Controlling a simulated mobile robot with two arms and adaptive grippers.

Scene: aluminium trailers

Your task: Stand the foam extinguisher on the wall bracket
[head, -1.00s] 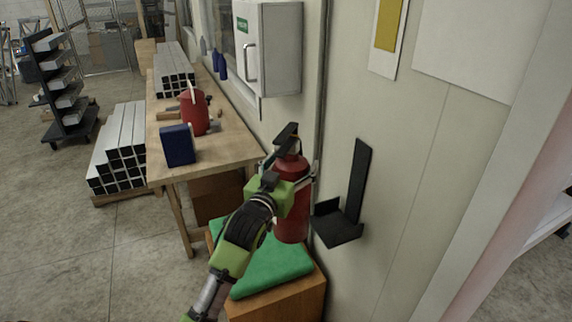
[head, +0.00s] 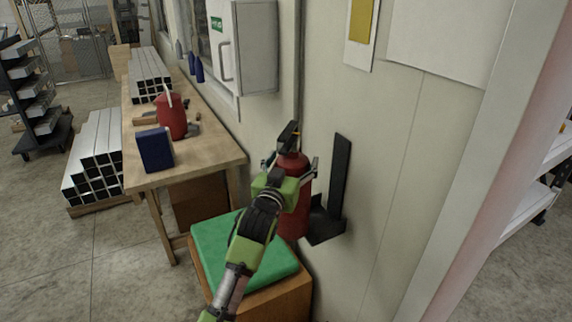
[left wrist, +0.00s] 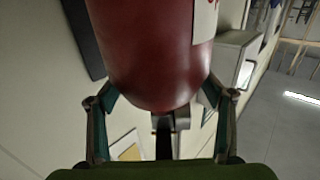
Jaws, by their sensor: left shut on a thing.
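The foam extinguisher (head: 293,221) is a red cylinder with a black top, upright in the head view. My left gripper (head: 291,178) is shut around its upper body. In the left wrist view the red body (left wrist: 155,50) with part of a white label fills the space between the fingers (left wrist: 160,105). The black wall bracket (head: 340,175) has an upright back plate and a low shelf (head: 325,232). The extinguisher is just left of the bracket and covers part of its shelf. I cannot tell whether they touch. My right gripper is not in view.
A wooden box with a green cushion (head: 235,250) stands below the extinguisher. A workbench (head: 205,160) with a red can (head: 171,118) and a blue box (head: 155,149) is at left. A white cabinet (head: 255,50) hangs above. Bare wall lies right of the bracket.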

